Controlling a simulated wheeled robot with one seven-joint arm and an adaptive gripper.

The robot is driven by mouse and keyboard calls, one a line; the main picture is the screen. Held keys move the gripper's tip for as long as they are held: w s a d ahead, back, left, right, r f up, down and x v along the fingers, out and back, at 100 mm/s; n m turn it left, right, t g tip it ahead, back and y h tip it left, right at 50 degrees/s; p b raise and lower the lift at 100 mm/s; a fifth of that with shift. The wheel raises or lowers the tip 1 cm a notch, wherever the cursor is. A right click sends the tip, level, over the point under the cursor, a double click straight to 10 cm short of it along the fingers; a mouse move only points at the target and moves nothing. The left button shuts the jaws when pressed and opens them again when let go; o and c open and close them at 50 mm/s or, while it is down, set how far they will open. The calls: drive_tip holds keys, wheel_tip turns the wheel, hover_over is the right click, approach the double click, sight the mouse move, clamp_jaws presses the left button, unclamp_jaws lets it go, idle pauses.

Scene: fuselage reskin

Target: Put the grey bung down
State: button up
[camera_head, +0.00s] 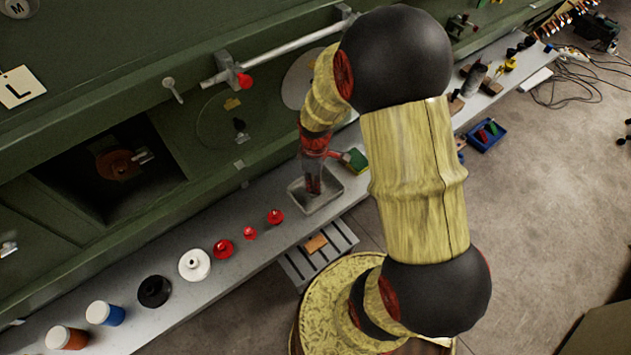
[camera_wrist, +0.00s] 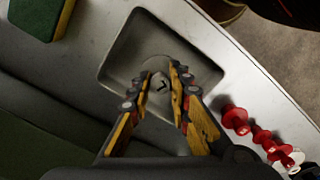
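The grey bung (camera_wrist: 157,73) is a pale grey disc with a dark mark on its raised middle. In the wrist view it sits between my fingertips, over the floor of a shallow grey metal tray (camera_wrist: 121,52). My gripper (camera_wrist: 161,80) appears shut on the raised middle, one finger on each side. Whether the bung touches the tray floor cannot be told. In the head view my gripper (camera_head: 313,188) points down into the tray (camera_head: 334,202) on the grey bench. The bung is hidden there.
A green-and-yellow sponge (camera_head: 355,160) lies just beyond the tray. Red bungs (camera_head: 275,216), a white one (camera_head: 194,264), a black one (camera_head: 154,291) and two pots line the bench (camera_head: 252,248) on the near side. The green fuselage wall (camera_head: 190,60) runs along the bench.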

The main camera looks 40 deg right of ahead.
drive_tip(key=o, duration=0.3)
drive_tip(key=shift+r, duration=0.1)
drive_tip(key=s+a+r+m+t+p, duration=0.1)
drive_tip(key=a+r+m, duration=0.15)
drive_tip(key=r, duration=0.95)
drive_tip(key=s+a+r+m+t, duration=0.1)
drive_tip(key=a+r, duration=0.2)
drive_tip(key=r, duration=0.8)
drive_tip(key=s+a+r+m+t, duration=0.1)
drive_tip(key=s+a+r, duration=0.1)
drive_tip(key=s+r, duration=0.1)
drive_tip(key=s+a+r+m+t, duration=0.1)
drive_tip(key=s+a+r+m, duration=0.1)
drive_tip(key=s+r, duration=0.1)
drive_tip(key=s+a+r+m+t, duration=0.1)
drive_tip(key=s+a+r, duration=0.1)
drive_tip(key=s+r, duration=0.2)
drive_tip(key=shift+s+a+m+t, duration=0.15)
drive_tip(key=shift+a+m+t, duration=0.1)
drive_tip(key=shift+a+t, duration=0.05)
drive_tip(key=shift+f, duration=0.1)
